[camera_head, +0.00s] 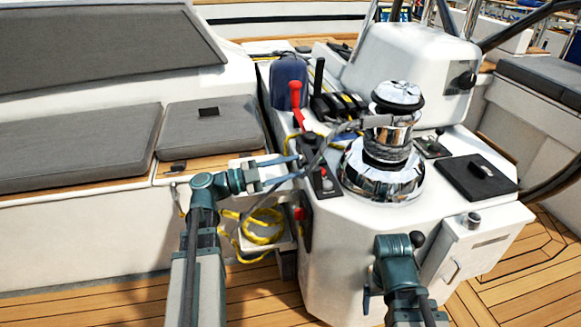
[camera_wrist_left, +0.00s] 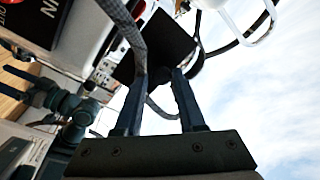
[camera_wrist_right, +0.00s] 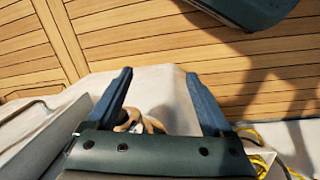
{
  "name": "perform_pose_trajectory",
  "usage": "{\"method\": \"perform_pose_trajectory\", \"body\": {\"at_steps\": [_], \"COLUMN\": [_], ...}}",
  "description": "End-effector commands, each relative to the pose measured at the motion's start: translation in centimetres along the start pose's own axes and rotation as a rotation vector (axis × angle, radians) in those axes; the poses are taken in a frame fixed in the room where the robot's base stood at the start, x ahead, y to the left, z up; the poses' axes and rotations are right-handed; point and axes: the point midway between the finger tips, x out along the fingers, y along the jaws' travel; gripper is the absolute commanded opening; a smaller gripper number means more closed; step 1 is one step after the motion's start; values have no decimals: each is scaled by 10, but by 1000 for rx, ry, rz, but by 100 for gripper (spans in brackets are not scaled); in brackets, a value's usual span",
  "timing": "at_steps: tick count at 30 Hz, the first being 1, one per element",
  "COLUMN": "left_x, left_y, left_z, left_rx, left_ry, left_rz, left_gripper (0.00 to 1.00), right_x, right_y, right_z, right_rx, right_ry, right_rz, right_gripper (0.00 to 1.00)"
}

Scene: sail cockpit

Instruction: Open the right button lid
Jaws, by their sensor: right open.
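Two small black button panels sit on the white cockpit console beside the chrome winch: the left panel (camera_head: 322,184) and the right panel (camera_head: 432,148). The right panel is too small to tell whether a lid there is open or shut. My left gripper (camera_head: 299,168) is just left of the left panel, well away from the right one. In the left wrist view its fingers (camera_wrist_left: 158,74) are apart with nothing clearly between them, and a grey rope passes at one finger. My right gripper (camera_wrist_right: 158,75) is open and empty; its fingers are not clearly visible in the head view.
The chrome winch (camera_head: 386,170) with grey rope stands between the panels. A red lever (camera_head: 295,98) rises at the back left. A black hatch (camera_head: 476,178) lies at the right. Yellow rope (camera_head: 262,226) hangs in a side pocket. Wooden deck (camera_head: 530,285) is clear at right.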

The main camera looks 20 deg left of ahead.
Motion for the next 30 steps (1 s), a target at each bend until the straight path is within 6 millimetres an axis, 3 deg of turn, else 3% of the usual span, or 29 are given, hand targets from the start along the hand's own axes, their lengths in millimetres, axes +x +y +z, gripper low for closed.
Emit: {"method": "perform_pose_trajectory", "body": {"at_steps": [1, 3, 14, 17, 30], "left_x": [0, 0, -4, -16, -107], "left_y": [0, 0, -1, -1, -1], "left_z": [0, 0, 0, 1, 2], "left_rx": [0, 0, 0, 0, 1], "left_ry": [1, 1, 2, 0, -1], "left_rz": [-1, -2, -5, -7, -7], "left_gripper": [49, 61, 61, 61, 61], "right_x": [0, 0, 1, 3, 16], "right_y": [0, 0, 0, 0, -2], "right_z": [0, 0, 0, 0, -1], "right_rx": [0, 0, 0, 0, -3], "right_ry": [0, 0, 0, 0, 1], "right_rz": [0, 0, 0, 0, -2], "right_gripper": [85, 85, 85, 85, 85]}}
